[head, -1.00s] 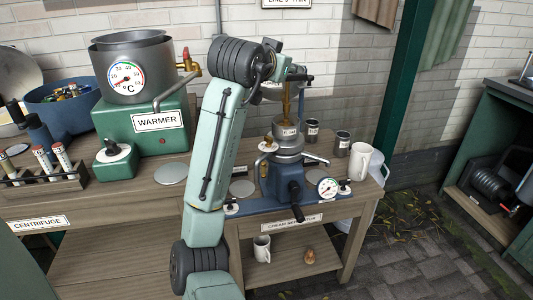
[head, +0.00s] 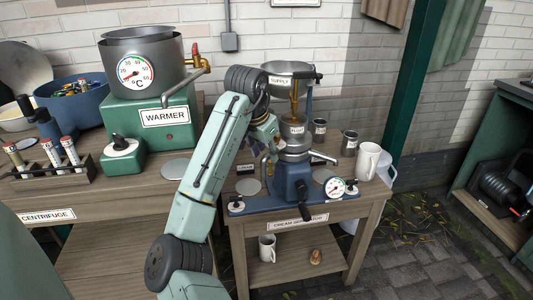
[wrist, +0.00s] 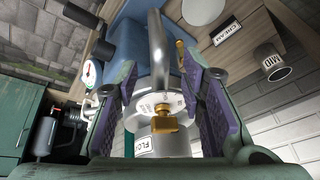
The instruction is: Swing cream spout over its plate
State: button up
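The cream separator (head: 290,185) stands on the bench with a blue body and steel upper parts. A steel spout (head: 320,157) sticks out on its right. In the wrist view a steel spout tube (wrist: 156,50) runs from the bowl between my fingers, with a brass piece (wrist: 165,120) at its near end. I cannot tell for sure which spout is for cream. My gripper (wrist: 165,105) is open, its purple pads on either side, apart from the tube. In the head view my gripper (head: 264,137) is left of the separator. Grey plates lie left (head: 248,187) and right (head: 324,176) of it.
A CREAM label (wrist: 228,34) and a MID cup (wrist: 270,61) show in the wrist view. A white mug (head: 367,160), a gauge (head: 335,187) and the warmer (head: 160,120) stand nearby.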

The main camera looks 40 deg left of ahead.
jog(key=shift+x, duration=0.8)
jog(key=shift+c, duration=0.3)
grip_shut()
